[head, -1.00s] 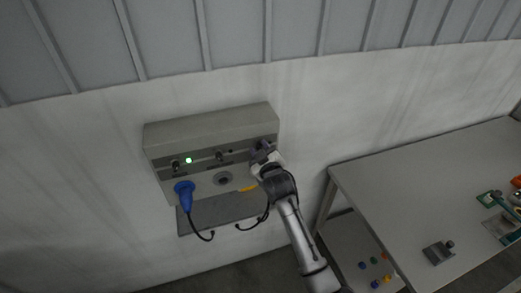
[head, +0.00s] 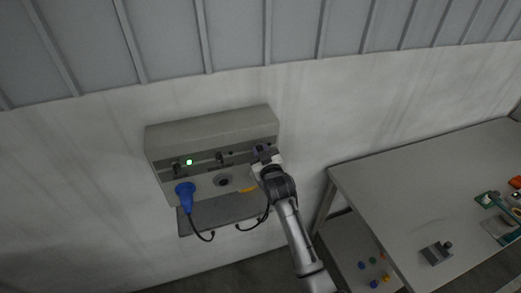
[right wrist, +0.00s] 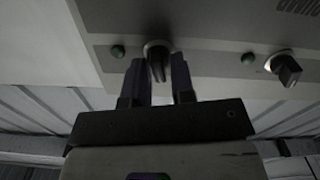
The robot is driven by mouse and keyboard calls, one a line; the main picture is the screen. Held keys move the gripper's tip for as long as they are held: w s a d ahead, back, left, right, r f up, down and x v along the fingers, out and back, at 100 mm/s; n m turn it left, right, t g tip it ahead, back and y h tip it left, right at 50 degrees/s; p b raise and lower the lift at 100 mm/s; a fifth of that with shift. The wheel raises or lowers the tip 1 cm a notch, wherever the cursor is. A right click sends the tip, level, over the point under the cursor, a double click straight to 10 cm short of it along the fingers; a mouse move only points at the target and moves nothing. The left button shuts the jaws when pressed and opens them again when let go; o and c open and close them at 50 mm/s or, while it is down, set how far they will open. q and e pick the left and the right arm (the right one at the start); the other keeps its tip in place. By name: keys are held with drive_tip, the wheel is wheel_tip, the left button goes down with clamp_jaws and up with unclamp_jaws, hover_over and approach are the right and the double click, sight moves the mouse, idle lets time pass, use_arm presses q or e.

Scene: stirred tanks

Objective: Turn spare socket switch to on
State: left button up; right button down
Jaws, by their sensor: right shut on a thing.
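A grey socket panel (head: 212,124) is fixed to the wall in the head view. It carries a row of rotary switches, with a left switch (head: 176,166) and a middle switch (head: 220,158) visible. My right gripper (head: 262,150) is at the panel's right end and hides the switch there. In the right wrist view, my right gripper (right wrist: 163,75) is shut on a dark rotary switch (right wrist: 157,52), one finger on each side. The lamp (right wrist: 117,51) beside this switch looks dark green and unlit. A neighbouring switch (right wrist: 288,70) stands free, turned at a slant. My left gripper is not in view.
A blue plug (head: 185,190) sits in the left socket, beneath a lit green lamp (head: 189,162). The middle socket (head: 223,180) is empty. A yellow part (head: 248,189) shows beside my arm. A table (head: 400,185) with tools stands at the right.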

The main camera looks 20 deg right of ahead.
drive_tip(key=shift+d+m+p, duration=0.2)
drive_tip(key=shift+m+p, duration=1.15)
drive_tip(key=shift+m, duration=2.85)
drive_tip(key=shift+f, duration=0.1)
drive_tip(key=shift+m, duration=0.3)
drive_tip(key=c, duration=1.2)
unclamp_jaws()
drive_tip(key=shift+s, duration=0.1)
drive_tip(key=s, duration=1.3)
drive_tip(key=shift+s+a+b, duration=0.15)
drive_tip(key=shift+s+b, duration=0.15)
drive_tip(key=shift+b, duration=0.15)
